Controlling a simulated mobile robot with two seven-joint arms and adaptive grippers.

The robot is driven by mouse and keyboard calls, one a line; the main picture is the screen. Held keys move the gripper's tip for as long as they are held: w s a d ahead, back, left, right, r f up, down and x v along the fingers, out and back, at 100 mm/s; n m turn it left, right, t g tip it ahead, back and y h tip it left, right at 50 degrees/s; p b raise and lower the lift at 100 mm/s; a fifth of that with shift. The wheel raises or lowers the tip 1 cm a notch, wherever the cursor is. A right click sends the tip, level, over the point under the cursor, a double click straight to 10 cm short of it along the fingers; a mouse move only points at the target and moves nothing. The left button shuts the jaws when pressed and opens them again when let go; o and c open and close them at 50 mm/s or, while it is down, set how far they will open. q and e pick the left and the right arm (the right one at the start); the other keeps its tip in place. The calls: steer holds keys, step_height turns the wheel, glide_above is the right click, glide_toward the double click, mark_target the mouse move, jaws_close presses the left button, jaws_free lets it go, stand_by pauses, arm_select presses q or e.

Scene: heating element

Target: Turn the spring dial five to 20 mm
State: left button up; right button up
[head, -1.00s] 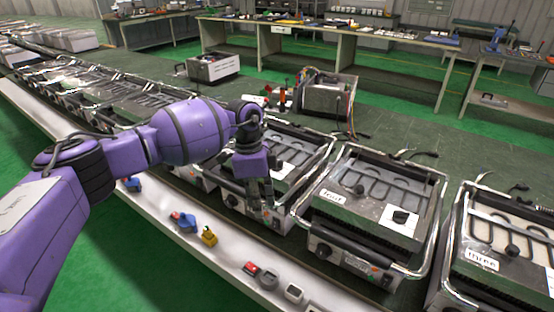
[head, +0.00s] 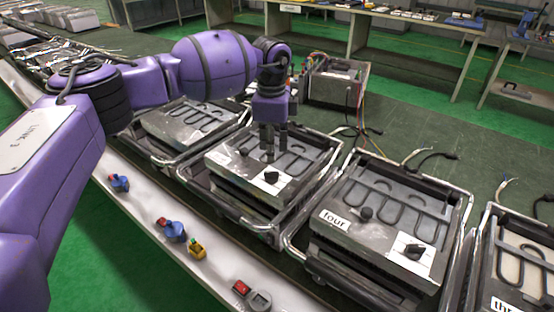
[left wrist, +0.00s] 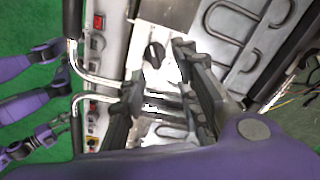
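The heater unit left of unit four is partly behind my left arm, and its label (head: 222,157) is too small to read surely. A black dial (head: 271,177) on a white square sits at its front right. In the left wrist view a black dial (left wrist: 154,54) shows on a white patch, ahead of the fingers. My left gripper (head: 272,156) points down over this unit, just behind the white-square dial in the head view.
Unit four (head: 333,220) stands to the right, with a dial (head: 366,213) and a knob on a white square (head: 414,251). Metal tube frames surround the units. A white rail (head: 215,262) with coloured switches runs in front. A box with wires (head: 335,82) stands behind.

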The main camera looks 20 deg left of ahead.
mark_target(271, 172)
arm_select(q)
steer(key=f, duration=0.2)
steer(key=s+f, duration=0.1)
steer(key=f, duration=0.1)
steer(key=shift+s+f, duration=0.2)
steer(key=shift+w+f, duration=0.25)
steer(key=shift+f, duration=1.1)
steer(key=c, duration=0.7)
jaws_close()
arm_select(e)
steer(key=shift+s+f, duration=0.2)
steer(key=shift+s, duration=0.7)
